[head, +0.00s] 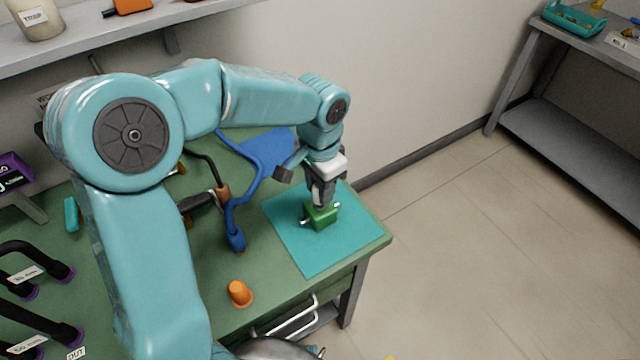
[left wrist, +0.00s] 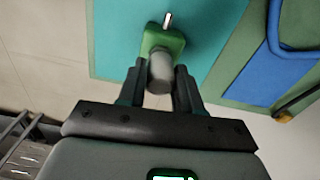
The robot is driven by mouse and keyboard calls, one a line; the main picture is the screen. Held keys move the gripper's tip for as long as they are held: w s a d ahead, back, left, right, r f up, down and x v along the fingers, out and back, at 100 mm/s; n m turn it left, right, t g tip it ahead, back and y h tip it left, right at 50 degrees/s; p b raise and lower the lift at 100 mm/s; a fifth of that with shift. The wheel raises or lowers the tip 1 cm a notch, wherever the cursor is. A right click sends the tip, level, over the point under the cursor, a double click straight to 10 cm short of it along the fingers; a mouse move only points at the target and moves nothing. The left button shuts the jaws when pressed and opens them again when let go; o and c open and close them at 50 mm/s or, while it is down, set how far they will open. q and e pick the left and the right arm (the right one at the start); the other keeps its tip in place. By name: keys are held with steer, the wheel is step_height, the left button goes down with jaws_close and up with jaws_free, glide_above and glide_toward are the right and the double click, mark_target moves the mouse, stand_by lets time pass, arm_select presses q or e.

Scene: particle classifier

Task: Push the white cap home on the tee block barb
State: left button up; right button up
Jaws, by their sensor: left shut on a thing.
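The green tee block (head: 321,217) sits on the teal mat near the table's right corner, with short pale metal stubs at its sides. It also shows in the left wrist view (left wrist: 163,41), with one metal stub pointing away. The white cap (left wrist: 160,72), greyish in this light, is between the fingers over the near part of the block. My left gripper (head: 319,201) points down at the block and is shut on the cap. Whether the cap is fully seated on the barb cannot be told; the barb is hidden. My right gripper is not in view.
The teal mat (head: 293,247) is bare around the block. A blue hose (head: 236,238) and dark tool lie to the left. The table edge (head: 378,245) is close on the right.

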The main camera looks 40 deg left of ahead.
arm_select(q)
steer(key=shift+f+b, duration=0.35)
steer(key=shift+f, duration=0.25)
steer(key=o, duration=1.1)
steer(key=shift+r, duration=0.1)
step_height(320, 180, up, 16)
steer(key=p, duration=0.2)
steer(key=shift+r, duration=0.15)
steer(key=shift+s, duration=0.1)
